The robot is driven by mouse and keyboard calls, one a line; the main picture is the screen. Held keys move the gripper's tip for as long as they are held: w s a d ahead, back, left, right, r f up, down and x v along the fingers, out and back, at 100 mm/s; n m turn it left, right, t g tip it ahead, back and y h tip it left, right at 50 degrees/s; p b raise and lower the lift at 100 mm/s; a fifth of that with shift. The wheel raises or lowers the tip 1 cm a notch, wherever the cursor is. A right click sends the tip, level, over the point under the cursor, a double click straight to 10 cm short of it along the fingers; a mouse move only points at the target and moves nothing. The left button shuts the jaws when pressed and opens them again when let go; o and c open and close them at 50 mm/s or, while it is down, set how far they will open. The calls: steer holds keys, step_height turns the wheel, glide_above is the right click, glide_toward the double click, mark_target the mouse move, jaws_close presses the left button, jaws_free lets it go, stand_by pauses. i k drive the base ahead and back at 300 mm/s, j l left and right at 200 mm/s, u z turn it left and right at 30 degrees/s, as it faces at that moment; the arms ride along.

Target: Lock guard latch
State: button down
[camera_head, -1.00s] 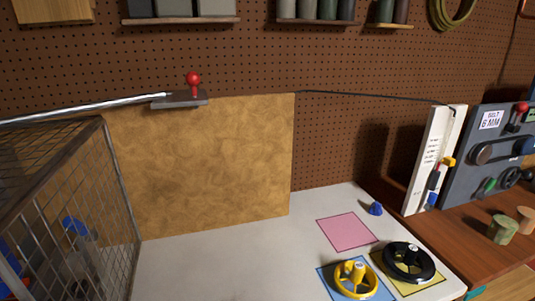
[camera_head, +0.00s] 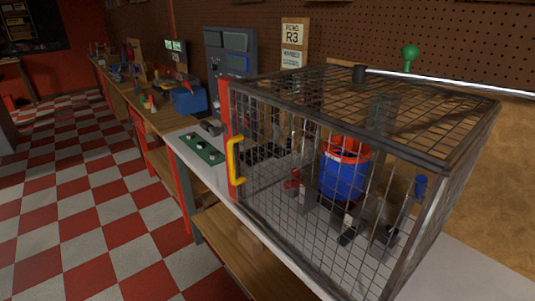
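The guard is a wire-mesh cage (camera_head: 478,150) with a dark frame, standing on a pale bench top at the centre right of the head view. A yellow handle (camera_head: 235,160) sits at its left side, beside a red upright post (camera_head: 228,125). The mesh front looks shut against the post, but a gap would be hard to see. I cannot pick out the latch with certainty. A blue drum with an orange-red rim (camera_head: 346,170) is inside the cage, seen through mesh. A small blue part (camera_head: 421,187) shows near its right side. My gripper is not in view.
A green-knobbed lever (camera_head: 411,57) stands by a metal rod (camera_head: 450,83) behind the cage. A green board (camera_head: 201,148) and a blue box (camera_head: 189,99) lie on benches to the left. The checkered floor (camera_head: 100,230) at left is clear.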

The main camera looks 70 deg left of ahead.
mark_target(214, 132)
steer(key=u, duration=2.7)
